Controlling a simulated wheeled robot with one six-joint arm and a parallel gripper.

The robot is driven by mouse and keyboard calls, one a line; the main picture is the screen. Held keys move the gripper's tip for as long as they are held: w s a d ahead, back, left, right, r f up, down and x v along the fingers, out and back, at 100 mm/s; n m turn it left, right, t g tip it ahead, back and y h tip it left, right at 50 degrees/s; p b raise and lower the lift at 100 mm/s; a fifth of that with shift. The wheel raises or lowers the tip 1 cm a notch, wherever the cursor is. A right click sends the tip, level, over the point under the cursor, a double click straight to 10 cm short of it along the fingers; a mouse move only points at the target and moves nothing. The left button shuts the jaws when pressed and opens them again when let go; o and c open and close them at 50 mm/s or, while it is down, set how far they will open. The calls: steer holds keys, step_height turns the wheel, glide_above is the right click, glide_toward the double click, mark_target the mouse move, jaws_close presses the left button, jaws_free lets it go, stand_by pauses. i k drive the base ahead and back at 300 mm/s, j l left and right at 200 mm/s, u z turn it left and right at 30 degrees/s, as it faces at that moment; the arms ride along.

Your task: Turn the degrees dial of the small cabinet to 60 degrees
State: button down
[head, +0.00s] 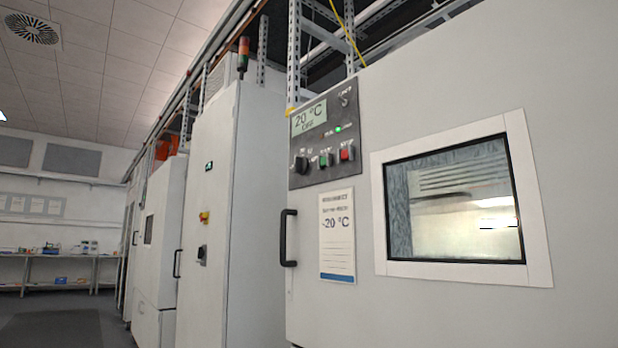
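A large grey cabinet (420,120) with a window stands close on the right. Its dark control panel (325,142) carries a display (309,118) reading 20 °C and OFF. Below the display are a black rotary knob (301,163), a green button (326,160) and a red button (347,151); the knob's markings are too small to read. Farther back at left, beyond a tall cabinet (210,180), stands a lower cabinet (165,210) with a small window. No degrees dial can be made out on it. My gripper is not in view.
The near cabinet has a black door handle (288,238) and a label (337,235) reading -20 °C. The tall cabinet has a red-yellow switch (204,217). A bench (60,256) stands along the far wall. Dark floor (65,325) at lower left is clear.

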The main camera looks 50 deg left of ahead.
mark_target(300, 164)
steer(key=u, duration=1.85)
